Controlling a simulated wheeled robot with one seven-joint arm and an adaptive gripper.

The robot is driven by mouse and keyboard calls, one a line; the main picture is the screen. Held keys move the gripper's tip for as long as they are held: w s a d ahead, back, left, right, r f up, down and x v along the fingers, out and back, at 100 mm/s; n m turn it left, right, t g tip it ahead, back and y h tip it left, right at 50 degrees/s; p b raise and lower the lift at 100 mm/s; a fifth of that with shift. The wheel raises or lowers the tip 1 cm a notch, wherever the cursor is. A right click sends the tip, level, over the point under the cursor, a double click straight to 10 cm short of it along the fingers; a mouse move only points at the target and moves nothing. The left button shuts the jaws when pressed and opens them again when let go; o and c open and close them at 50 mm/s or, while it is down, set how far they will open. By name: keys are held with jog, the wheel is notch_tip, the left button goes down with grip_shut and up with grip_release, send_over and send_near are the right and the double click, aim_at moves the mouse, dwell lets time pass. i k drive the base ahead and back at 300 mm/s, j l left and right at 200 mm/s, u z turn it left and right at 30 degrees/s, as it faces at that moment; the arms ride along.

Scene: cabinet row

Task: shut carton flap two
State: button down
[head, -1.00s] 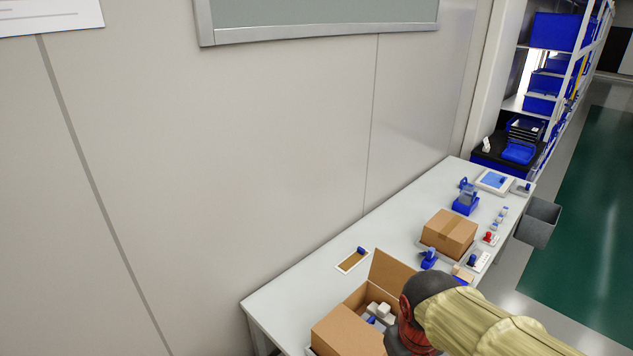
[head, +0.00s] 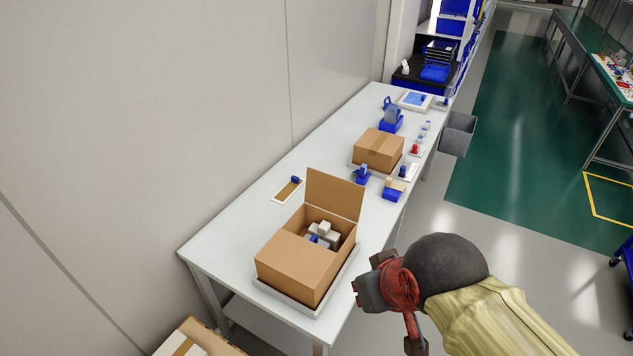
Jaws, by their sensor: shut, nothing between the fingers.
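An open brown carton (head: 292,282) stands on a light tray (head: 338,284) near the front end of the white table. One flap (head: 334,194) stands upright at its far side. Another flap (head: 292,256) lies flat over the near part. Between them the carton is open, showing several white pieces (head: 323,235) and a small blue one. No label tells which flap is number two. My gripper (head: 357,292) is to the right of the carton, apart from it and from both flaps. It is shut and empty, partly hidden by my arm.
A sealed carton (head: 378,147) sits farther back on the table (head: 237,218), with blue holders (head: 362,175) and small bottles around it. A brown-and-white frame (head: 291,188) lies left of the raised flap. Another box (head: 195,340) is at the bottom left. A grey bin (head: 457,134) hangs at the right edge.

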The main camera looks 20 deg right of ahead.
aim_at(343, 198)
jog(key=i+l+u, duration=0.1)
jog(key=u, duration=0.35)
jog(key=l+u, duration=0.15)
jog(key=u, duration=0.3)
jog(key=l+u, duration=0.2)
jog(key=u, duration=0.25)
jog(key=l+u, duration=0.2)
jog(key=u, duration=0.25)
jog(key=l+u, duration=0.15)
jog(key=l, duration=0.25)
jog(key=k+l+u, duration=0.15)
jog(key=l, duration=0.3)
jog(key=l+u, duration=0.2)
jog(key=l, duration=0.2)
jog(key=k+l+u, duration=0.15)
jog(key=l, duration=0.2)
jog(key=k+l+u, duration=0.15)
jog(key=l, duration=0.25)
jog(key=k+l+u, duration=0.15)
jog(key=l, duration=0.2)
jog(key=k+l+u, duration=0.15)
jog(key=l, duration=0.2)
jog(key=k+l, duration=0.25)
jog(key=l, duration=0.15)
jog(key=k+l, duration=0.55)
jog(key=l, duration=0.25)
jog(key=j+u, duration=0.25)
